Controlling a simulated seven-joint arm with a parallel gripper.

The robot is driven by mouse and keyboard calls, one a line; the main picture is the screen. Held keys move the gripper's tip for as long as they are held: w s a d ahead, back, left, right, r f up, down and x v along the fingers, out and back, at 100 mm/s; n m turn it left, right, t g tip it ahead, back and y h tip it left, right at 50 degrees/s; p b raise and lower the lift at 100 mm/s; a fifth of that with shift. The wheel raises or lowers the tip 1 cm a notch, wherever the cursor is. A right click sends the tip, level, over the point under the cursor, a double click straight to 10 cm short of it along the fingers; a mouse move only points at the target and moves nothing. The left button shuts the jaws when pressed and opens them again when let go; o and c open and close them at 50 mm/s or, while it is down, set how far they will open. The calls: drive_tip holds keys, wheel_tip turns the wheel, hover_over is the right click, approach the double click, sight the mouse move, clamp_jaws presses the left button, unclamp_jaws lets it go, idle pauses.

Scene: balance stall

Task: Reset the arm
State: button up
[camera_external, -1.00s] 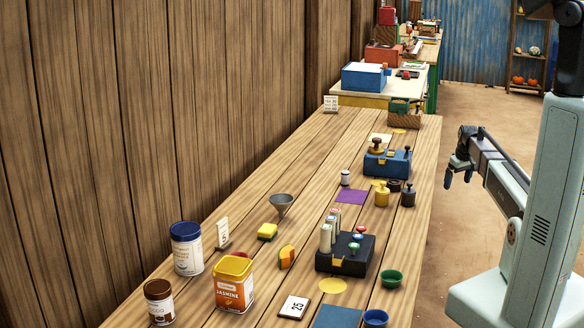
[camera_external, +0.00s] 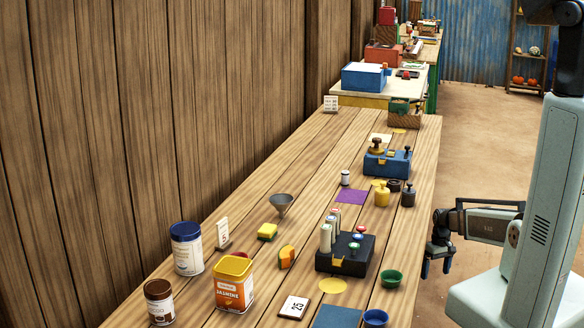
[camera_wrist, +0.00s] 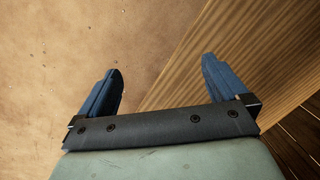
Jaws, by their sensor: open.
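My gripper (camera_external: 436,267) is open and empty, beside the right edge of the long wooden table (camera_external: 265,163) and pointing down. In the wrist view the two blue fingers of my gripper (camera_wrist: 158,85) stand wide apart with nothing between them. Below them the wrist view shows the tan floor (camera_wrist: 80,40) on the left and the wooden table's edge (camera_wrist: 240,60) on the right.
Near my gripper on the table are a green bowl (camera_external: 391,278), a blue bowl (camera_external: 376,318) and a black block (camera_external: 358,262) with several pegs. Further back stand a blue box (camera_external: 385,165) and dark and brass weights (camera_external: 382,196). The floor (camera_external: 480,150) beyond my arm is clear.

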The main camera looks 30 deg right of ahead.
drive_tip(key=s+a+f+g, duration=0.2)
drive_tip(key=s+a+f, duration=0.2)
drive_tip(key=s, duration=0.6)
drive_tip(key=s+a+f+g, duration=0.1)
drive_tip(key=s+a+f, duration=0.3)
drive_tip(key=s, duration=0.6)
drive_tip(key=s+a+f+g+h, duration=0.1)
drive_tip(key=s+a+f, duration=0.3)
drive_tip(key=s+a, duration=0.4)
drive_tip(key=s+g, duration=0.1)
drive_tip(key=s, duration=0.2)
drive_tip(key=shift+f+n+g, duration=0.2)
drive_tip(key=shift+n+g, duration=0.1)
drive_tip(key=shift+n, duration=0.1)
drive_tip(key=shift+w, duration=0.1)
